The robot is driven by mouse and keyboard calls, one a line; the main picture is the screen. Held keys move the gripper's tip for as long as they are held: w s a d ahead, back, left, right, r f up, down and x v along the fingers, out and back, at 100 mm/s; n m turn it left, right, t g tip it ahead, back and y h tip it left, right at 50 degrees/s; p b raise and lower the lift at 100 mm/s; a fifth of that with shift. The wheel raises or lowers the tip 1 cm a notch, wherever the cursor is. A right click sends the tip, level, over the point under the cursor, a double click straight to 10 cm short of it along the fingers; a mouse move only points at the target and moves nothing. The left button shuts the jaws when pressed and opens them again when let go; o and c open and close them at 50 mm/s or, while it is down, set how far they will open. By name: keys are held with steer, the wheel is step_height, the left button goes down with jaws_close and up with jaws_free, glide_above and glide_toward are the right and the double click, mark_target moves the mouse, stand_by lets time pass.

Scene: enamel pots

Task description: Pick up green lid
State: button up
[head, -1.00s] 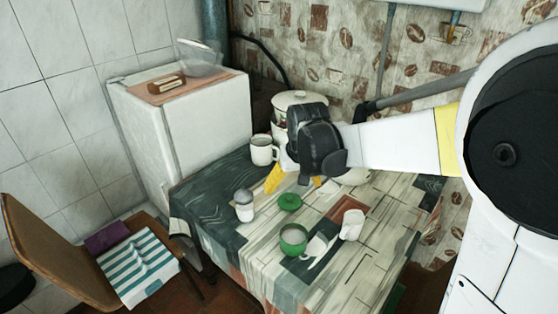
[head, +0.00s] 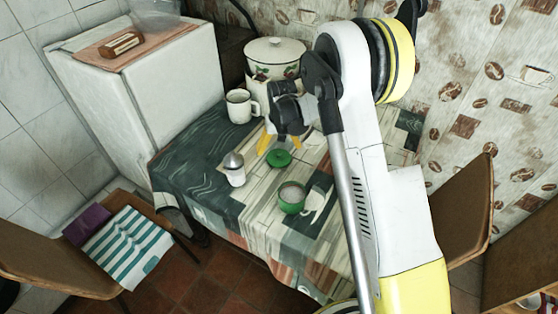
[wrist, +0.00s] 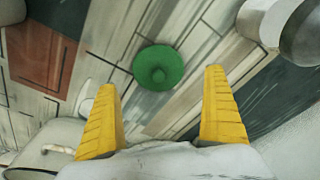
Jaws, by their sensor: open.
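The green lid (head: 278,158) with a round knob lies flat on the patterned tablecloth. In the wrist view the lid (wrist: 158,68) is ahead of and between the two yellow fingertips, with bare cloth around it. My gripper (head: 279,149) is open and empty above the table, close to the lid's far side. Its fingers are spread on either side in the wrist view (wrist: 160,82). A small green pot (head: 292,199) stands without its lid, just nearer than the lid.
A white shaker (head: 234,170) stands left of the lid. A white mug (head: 239,107) and a large enamel pot (head: 274,57) stand behind. My arm covers the table's right part. A white cabinet (head: 150,90) and a chair (head: 125,245) are at left.

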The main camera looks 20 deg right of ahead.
mark_target(279, 154)
steer(key=f+b, duration=0.1)
steer(key=f, duration=0.1)
steer(key=w+f+b, duration=0.1)
steer(key=f, duration=0.2)
steer(key=shift+d, duration=0.2)
steer(key=shift+r, duration=0.1)
jaws_close()
